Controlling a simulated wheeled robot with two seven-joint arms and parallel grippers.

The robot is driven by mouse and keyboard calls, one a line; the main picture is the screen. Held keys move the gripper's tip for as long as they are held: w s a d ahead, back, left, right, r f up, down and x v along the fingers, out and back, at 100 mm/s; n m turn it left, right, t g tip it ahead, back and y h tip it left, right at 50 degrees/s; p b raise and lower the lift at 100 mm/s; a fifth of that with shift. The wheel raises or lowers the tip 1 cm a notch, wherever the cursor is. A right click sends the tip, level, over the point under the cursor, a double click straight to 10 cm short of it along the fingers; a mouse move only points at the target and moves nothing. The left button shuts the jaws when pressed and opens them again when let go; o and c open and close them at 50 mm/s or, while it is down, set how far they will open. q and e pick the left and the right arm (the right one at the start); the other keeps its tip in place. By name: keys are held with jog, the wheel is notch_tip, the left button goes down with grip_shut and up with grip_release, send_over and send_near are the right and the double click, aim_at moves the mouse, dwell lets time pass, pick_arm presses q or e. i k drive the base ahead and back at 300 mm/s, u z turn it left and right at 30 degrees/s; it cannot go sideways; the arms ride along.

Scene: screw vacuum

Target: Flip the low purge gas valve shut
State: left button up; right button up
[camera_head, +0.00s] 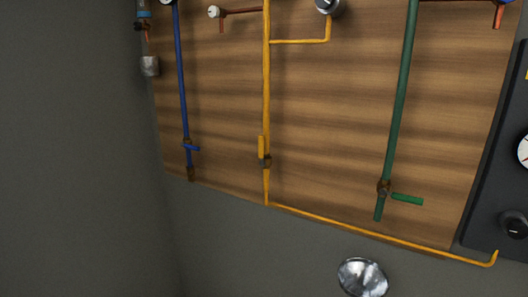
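Three lever valves sit on pipes on a wooden wall panel, and no label shows which one is the low purge gas valve. The yellow lever (262,147) stands upright, in line with its yellow pipe (266,90). The green lever (407,199) sticks out to the right, across its green pipe (400,110). Neither of my grippers is in view.
The wooden panel (330,110) is open in front. A yellow pipe (380,235) runs along its lower edge to the right. A dark panel with a gauge and black knob (514,224) stands at the right. A shiny round metal thing (363,278) shows at the bottom. A grey wall (70,150) fills the left.

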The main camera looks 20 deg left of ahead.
aim_at(261, 138)
jog(key=u, duration=0.55)
jog(key=k, duration=0.65)
jog(key=u, duration=0.6)
jog(key=i, duration=0.8)
jog(key=z, duration=0.85)
jog(key=i, duration=0.5)
jog(key=z, duration=0.6)
